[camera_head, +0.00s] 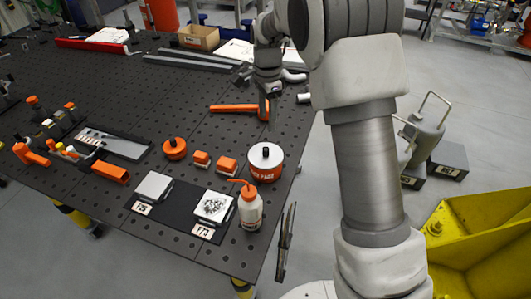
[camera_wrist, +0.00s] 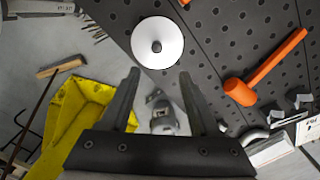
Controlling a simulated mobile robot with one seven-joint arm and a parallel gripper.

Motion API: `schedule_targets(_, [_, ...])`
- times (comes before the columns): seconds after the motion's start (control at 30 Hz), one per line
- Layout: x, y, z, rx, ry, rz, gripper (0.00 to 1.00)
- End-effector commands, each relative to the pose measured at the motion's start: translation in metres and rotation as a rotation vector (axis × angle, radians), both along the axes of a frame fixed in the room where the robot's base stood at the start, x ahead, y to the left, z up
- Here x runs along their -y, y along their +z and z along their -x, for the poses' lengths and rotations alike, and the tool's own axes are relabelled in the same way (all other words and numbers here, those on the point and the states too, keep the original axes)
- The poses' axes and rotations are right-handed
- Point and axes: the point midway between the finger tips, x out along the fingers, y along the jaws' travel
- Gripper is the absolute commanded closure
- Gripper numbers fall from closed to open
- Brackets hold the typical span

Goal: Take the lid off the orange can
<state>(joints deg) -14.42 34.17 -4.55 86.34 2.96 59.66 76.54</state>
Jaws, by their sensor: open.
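The orange can (camera_head: 262,172) stands upright near the right edge of the dark perforated table (camera_head: 95,210). Its white lid with a black knob (camera_head: 266,153) is on top. In the wrist view the lid (camera_wrist: 146,50) shows from above as a white disc with a dark centre knob. My gripper (camera_head: 272,92) is above the table, behind the can in the head view. In the wrist view my gripper (camera_wrist: 160,74) is open and empty, its fingers apart, with the lid beyond the fingertips. The can's body is hidden beneath the lid there.
An orange mallet (camera_head: 236,108) lies behind the can. Small orange blocks (camera_head: 227,165) and an orange round piece (camera_head: 174,149) lie left. A yellow bin (camera_head: 480,235) is on the floor, right.

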Motion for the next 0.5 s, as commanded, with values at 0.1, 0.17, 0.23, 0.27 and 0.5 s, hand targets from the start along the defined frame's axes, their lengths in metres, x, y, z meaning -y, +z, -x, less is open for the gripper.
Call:
schedule_targets(0.1, [0.000,-0.026,0.001,-0.005,0.000,0.001,0.38])
schedule_targets(0.17, [0.000,-0.036,0.001,-0.003,0.001,0.000,0.38])
schedule_targets(0.23, [0.000,-0.046,0.001,-0.003,0.001,0.000,0.38])
schedule_targets(0.27, [0.000,-0.049,0.001,-0.003,0.001,0.000,0.38])
schedule_targets(0.5, [-0.001,-0.065,0.004,-0.002,0.002,0.001,0.38])
